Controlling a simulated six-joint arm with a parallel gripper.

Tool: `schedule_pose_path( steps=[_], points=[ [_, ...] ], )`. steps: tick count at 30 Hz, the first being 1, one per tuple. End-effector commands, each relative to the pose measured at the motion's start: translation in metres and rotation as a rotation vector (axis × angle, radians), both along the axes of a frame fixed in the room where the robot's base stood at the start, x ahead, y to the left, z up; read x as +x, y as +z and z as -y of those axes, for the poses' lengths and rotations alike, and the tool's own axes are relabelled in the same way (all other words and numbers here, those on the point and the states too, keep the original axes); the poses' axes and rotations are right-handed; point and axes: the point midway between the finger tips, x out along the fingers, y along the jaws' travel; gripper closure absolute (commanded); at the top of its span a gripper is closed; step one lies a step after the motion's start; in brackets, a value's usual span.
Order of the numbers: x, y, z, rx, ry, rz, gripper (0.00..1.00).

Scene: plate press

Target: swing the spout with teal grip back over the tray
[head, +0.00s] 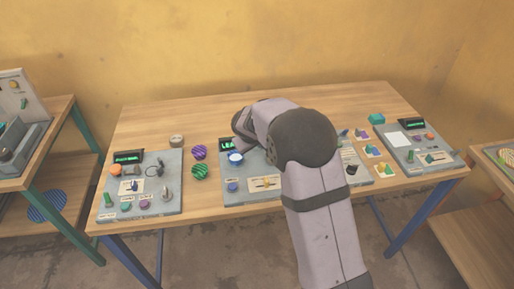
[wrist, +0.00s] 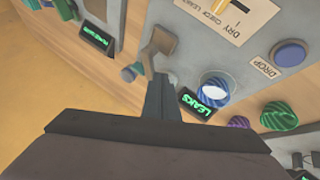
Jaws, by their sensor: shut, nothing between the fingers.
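The wrist view shows my gripper (wrist: 160,82), shut and empty, over the back part of the middle grey panel (wrist: 185,45). A brown-grey angled piece (wrist: 162,42) stands just beyond the fingertips. I cannot tell whether it is the spout or whether the fingers touch it. A small teal piece (wrist: 129,73) shows just left of the fingers; I cannot tell whether it is the spout's grip. I cannot make out the tray. In the head view my arm covers the middle of the panel (head: 233,195) and hides my fingertips.
The middle panel carries a LEAKS display (wrist: 197,103), a white-topped blue knob (wrist: 214,90) and a blue DROP button (wrist: 288,54). Striped purple (head: 199,152) and green (head: 200,172) pieces lie left of it. Other panels stand left (head: 150,205) and right (head: 412,150). The table's back left (head: 150,120) is clear.

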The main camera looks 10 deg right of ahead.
Motion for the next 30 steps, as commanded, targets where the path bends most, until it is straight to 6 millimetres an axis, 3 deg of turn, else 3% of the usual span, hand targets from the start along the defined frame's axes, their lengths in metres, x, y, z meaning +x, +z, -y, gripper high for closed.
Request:
schedule_pose_path(
  steps=[22, 30],
  points=[
    [0.0013, 0.0006, 0.0091, -0.001, -0.005, 0.000, 1.00],
    [-0.0036, -0.0016, -0.0005, -0.001, -0.002, 0.001, 1.00]
  ],
)
